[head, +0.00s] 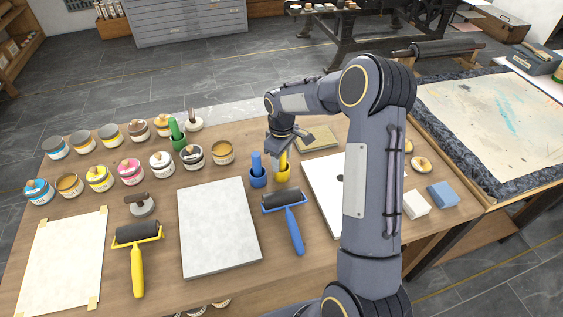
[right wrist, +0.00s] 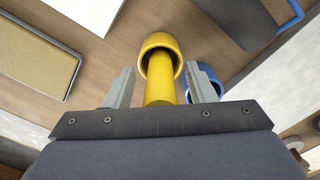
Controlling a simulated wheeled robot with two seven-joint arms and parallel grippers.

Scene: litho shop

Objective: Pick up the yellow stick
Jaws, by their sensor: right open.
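The yellow stick (head: 283,160) stands upright in a small yellow cup (head: 282,176) on the wooden table. My right gripper (head: 285,147) is just above the cup, at the stick's top. In the right wrist view the yellow stick (right wrist: 159,92) lies between the two open fingers of my right gripper (right wrist: 162,86), with a gap on each side. The yellow cup (right wrist: 160,45) shows beyond it. The stick's upper end is partly hidden by the gripper body. My left gripper is not in view.
A blue cup (head: 258,180) with a blue stick (head: 256,161) stands close on the left. A blue-handled roller (head: 286,215) lies in front. Several paint cans stand at the left, a grey slab (head: 218,226) lies nearer, and a tan pad (head: 318,139) is behind right.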

